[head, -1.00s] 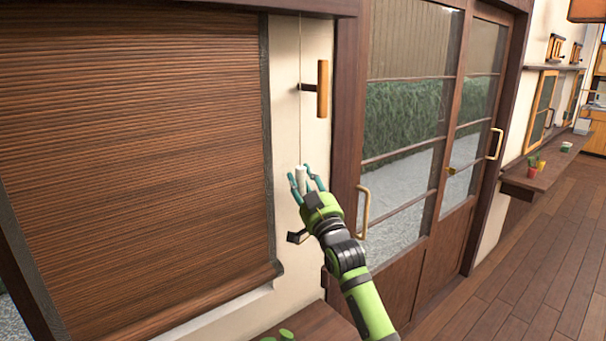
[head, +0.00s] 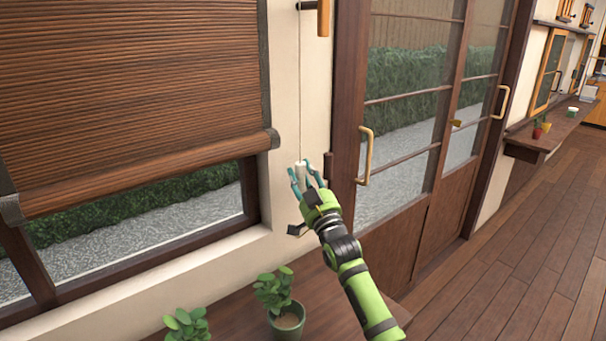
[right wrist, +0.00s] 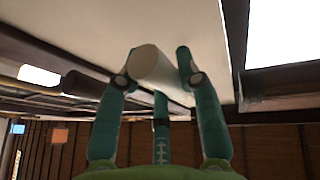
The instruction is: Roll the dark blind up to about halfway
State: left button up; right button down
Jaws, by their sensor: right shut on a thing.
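The dark brown slatted blind (head: 130,95) hangs over the window on the left in the head view. Its bottom bar (head: 150,176) sits above the sill, tilted in the picture, with window glass showing below it. A thin cord (head: 299,90) runs down the cream wall to a white cylindrical pull (head: 302,168). My right gripper (head: 306,175) is shut on the pull, with its teal fingers around it. In the right wrist view the white pull (right wrist: 158,70) sits between the fingers (right wrist: 156,85). My left gripper is not in view.
Two potted plants (head: 287,318) stand on the wooden shelf below the window. A wooden handle on a bracket (head: 323,18) is on the wall above my gripper. Sliding glass doors with a brass handle (head: 365,156) are close on the right. Floor at the right is clear.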

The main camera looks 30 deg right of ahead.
jog(key=shift+f+y, duration=0.25)
jog(key=shift+y, duration=0.05)
jog(key=c, duration=0.8)
grip_release()
jog(key=shift+r, duration=0.1)
jog(key=v, duration=1.2)
